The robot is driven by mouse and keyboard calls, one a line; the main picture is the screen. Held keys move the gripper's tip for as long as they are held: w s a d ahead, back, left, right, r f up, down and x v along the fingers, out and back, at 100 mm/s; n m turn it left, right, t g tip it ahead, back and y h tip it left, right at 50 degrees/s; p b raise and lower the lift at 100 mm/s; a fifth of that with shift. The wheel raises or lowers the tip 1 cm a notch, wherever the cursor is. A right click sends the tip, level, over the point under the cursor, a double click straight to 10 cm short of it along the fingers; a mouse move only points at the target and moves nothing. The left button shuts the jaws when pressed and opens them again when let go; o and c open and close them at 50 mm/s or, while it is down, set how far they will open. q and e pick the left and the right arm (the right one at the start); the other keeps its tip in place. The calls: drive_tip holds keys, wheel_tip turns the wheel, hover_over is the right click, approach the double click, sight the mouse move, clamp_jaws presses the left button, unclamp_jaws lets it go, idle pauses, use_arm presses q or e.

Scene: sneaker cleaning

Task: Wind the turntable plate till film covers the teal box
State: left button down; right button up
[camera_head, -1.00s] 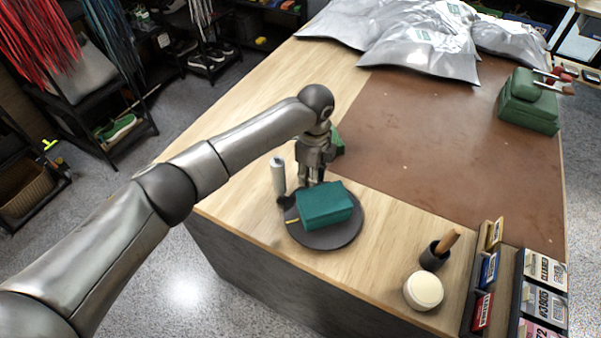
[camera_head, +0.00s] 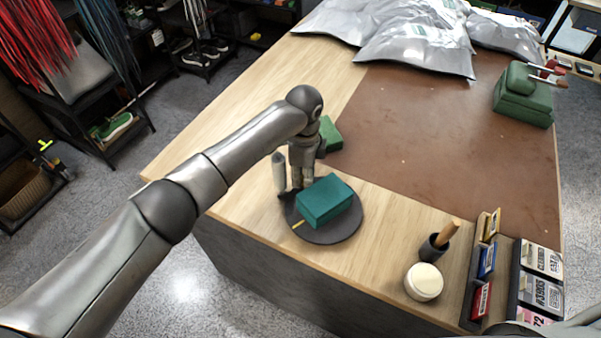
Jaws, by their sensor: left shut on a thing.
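The teal box (camera_head: 325,201) sits on the round dark turntable plate (camera_head: 339,233) near the table's front left edge. Its visible faces look bare teal, and I cannot make out film on it. A pale upright roll (camera_head: 279,173) stands behind and left of the plate. My left gripper (camera_head: 302,183) points down at the back rim of the plate, just behind the box. It is shut on the turntable plate, though the box partly hides the grip. A yellow mark (camera_head: 298,224) shows on the plate's left side. My right gripper is out of view.
A green block (camera_head: 331,134) lies behind my left gripper. A white round jar (camera_head: 424,282), a dark holder with a wooden handle (camera_head: 436,247) and card racks (camera_head: 487,265) stand at the right front. Silver bags (camera_head: 417,40) lie at the back. The brown mat (camera_head: 430,140) is mostly clear.

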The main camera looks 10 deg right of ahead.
use_arm(q)
drive_tip(key=shift+r, duration=0.15)
drive_tip(key=c, duration=1.6)
unclamp_jaws()
drive_tip(key=shift+o, duration=0.2)
wheel_tip(320, 180, up, 12)
